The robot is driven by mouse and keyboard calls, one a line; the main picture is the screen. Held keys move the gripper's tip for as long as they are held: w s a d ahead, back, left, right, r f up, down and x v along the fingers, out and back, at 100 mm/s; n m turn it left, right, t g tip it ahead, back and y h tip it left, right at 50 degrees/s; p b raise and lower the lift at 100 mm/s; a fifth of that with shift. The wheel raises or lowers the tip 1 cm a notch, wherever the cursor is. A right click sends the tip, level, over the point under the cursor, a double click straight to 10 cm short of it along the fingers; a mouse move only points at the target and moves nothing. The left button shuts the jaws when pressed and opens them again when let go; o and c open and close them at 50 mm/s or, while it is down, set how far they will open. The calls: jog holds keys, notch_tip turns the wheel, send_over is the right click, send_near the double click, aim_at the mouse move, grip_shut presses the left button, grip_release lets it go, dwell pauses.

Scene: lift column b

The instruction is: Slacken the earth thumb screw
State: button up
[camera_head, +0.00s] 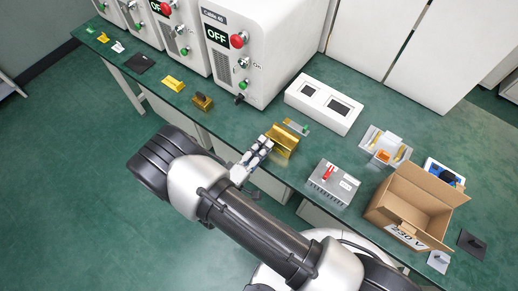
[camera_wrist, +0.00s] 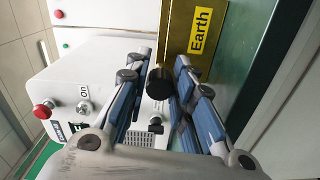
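The earth thumb screw is a black round knob (camera_wrist: 159,84) in the wrist view, in front of a gold-coloured block (camera_wrist: 197,40) with a yellow "Earth" label. In the head view the gold block (camera_head: 285,140) stands at the near edge of the green bench, and the knob is hidden there by my gripper (camera_head: 266,142). My gripper's two fingers (camera_wrist: 162,68) are apart, one on each side of the knob. A narrow gap seems to show on the left; contact on the right cannot be told.
A grey cabinet (camera_head: 262,62) with an "OFF" display stands behind. A white box with two dark windows (camera_head: 323,104), a grey finned unit (camera_head: 333,183) and an open cardboard box (camera_head: 410,207) stand to the right. Small brass parts (camera_head: 202,102) lie left.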

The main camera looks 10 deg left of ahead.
jog(key=o, duration=0.4)
jog(key=shift+c, duration=0.2)
jog(key=v, duration=0.7)
jog(key=shift+w, duration=0.1)
dwell(0.5)
